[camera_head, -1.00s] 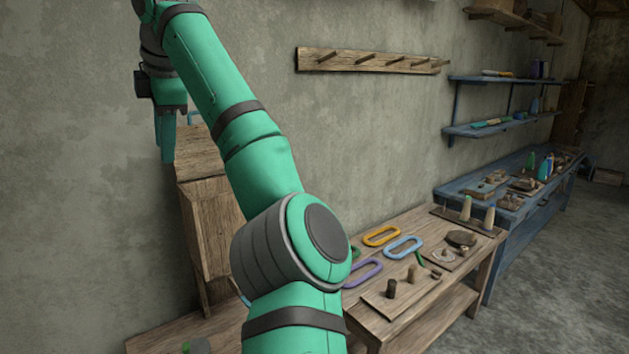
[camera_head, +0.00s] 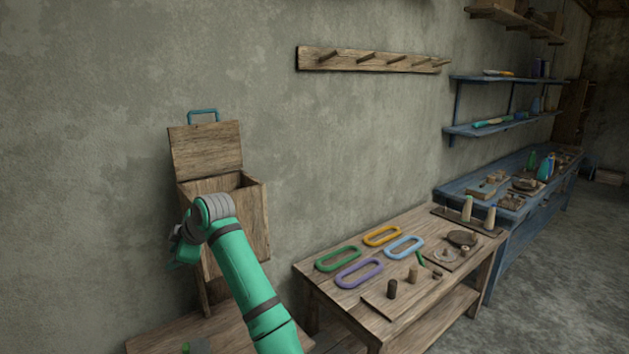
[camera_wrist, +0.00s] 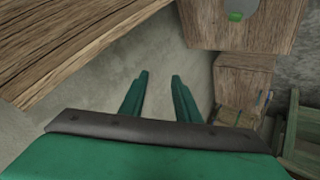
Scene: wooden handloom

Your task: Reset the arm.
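In the wrist view my gripper (camera_wrist: 160,95) shows two green fingers standing apart with a clear gap between them. Nothing is held in the gap; only a plain grey surface shows behind it. The fingers cannot be made out in the head view. The box lid (camera_head: 205,150) is raised and has a blue handle (camera_head: 203,113) on top.
A wooden table (camera_head: 325,290) holds green, orange, blue and purple loops, with pegs on a board. A blue bench (camera_head: 460,190) stands behind it at right. A peg rail (camera_head: 370,60) hangs on the wall. Brown wood (camera_wrist: 70,40) fills the wrist view's upper left.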

